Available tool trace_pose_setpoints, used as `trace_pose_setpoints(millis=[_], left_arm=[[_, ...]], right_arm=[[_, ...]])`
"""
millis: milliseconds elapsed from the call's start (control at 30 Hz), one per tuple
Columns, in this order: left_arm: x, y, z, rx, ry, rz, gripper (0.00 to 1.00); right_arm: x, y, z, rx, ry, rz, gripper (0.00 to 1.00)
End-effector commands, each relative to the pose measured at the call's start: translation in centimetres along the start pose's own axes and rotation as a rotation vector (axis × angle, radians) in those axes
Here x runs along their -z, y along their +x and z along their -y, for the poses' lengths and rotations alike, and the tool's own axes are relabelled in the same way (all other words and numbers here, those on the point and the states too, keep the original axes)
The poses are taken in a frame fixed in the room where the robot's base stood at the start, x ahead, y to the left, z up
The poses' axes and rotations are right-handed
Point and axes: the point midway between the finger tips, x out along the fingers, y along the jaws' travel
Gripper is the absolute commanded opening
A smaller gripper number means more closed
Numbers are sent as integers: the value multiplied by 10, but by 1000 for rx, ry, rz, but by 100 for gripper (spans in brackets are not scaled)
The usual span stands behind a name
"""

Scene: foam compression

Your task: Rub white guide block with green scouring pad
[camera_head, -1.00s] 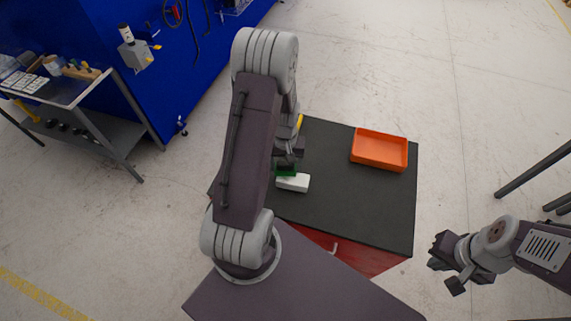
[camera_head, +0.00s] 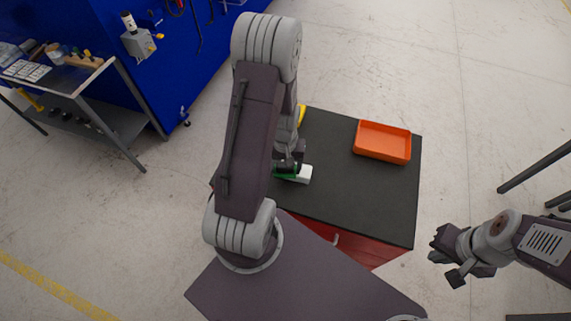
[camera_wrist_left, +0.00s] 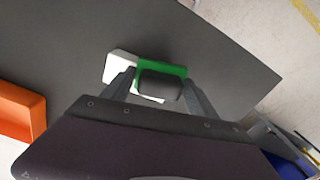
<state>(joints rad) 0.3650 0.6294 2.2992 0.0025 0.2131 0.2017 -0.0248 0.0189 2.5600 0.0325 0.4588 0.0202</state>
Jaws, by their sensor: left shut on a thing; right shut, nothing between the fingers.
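The white guide block (camera_head: 305,174) lies on the dark tabletop, its left part hidden by the pad and gripper. In the left wrist view the block (camera_wrist_left: 119,65) shows mostly on the left, with a strip below the pad. The green scouring pad (camera_head: 284,175) is over the block; contact cannot be made out. My left gripper (camera_head: 289,167) is shut on the pad (camera_wrist_left: 178,71), whose dark grey body shows between the fingers (camera_wrist_left: 160,88) in the left wrist view. My right gripper (camera_head: 441,258) is shut and empty, off the table's right side.
An orange tray (camera_head: 383,155) sits at the back right of the dark tabletop (camera_head: 350,207). A yellow thing (camera_head: 302,114) shows partly behind my left arm. The tabletop between block and tray is clear. A grey side cart (camera_head: 85,87) stands at far left.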

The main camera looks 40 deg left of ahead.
Motion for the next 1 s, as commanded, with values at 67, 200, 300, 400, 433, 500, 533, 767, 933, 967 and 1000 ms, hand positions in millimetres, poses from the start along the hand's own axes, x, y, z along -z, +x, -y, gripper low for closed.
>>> trace_pose_setpoints(millis=[67, 200, 300, 400, 433, 500, 533, 767, 933, 967, 1000], left_arm=[[2, 0, 0, 0, 0, 0, 35], [16, -2, -3, 0, 0, -1, 35], [27, -2, -5, 0, 0, -1, 35], [36, -2, -6, 0, 0, 0, 35], [37, -2, -7, 0, 0, 0, 35], [40, -2, -7, 0, 0, -1, 35], [40, -2, -7, 0, 0, -1, 35], [40, -2, -7, 0, 0, 0, 35], [40, -17, -7, 0, 0, 0, 35], [40, -21, -7, 0, 0, 0, 35], [40, -26, -7, 0, 0, 0, 35]], right_arm=[[0, -1, 0, 0, 0, 0, 0], [0, -5, 0, 0, 0, 0, 0], [1, -7, 0, 0, 0, 0, 0], [1, -8, 0, 0, 0, 0, 0], [1, -8, 0, 0, 0, 0, 0], [1, -8, 0, 0, 0, 0, 0], [1, -8, 0, 0, 0, 0, 0], [1, -9, 0, 0, 0, 0, 0], [2, -22, 0, 0, 0, 0, 0], [3, -25, 0, 0, 0, 0, 0], [3, -30, 1, 0, 0, 0, 0]])
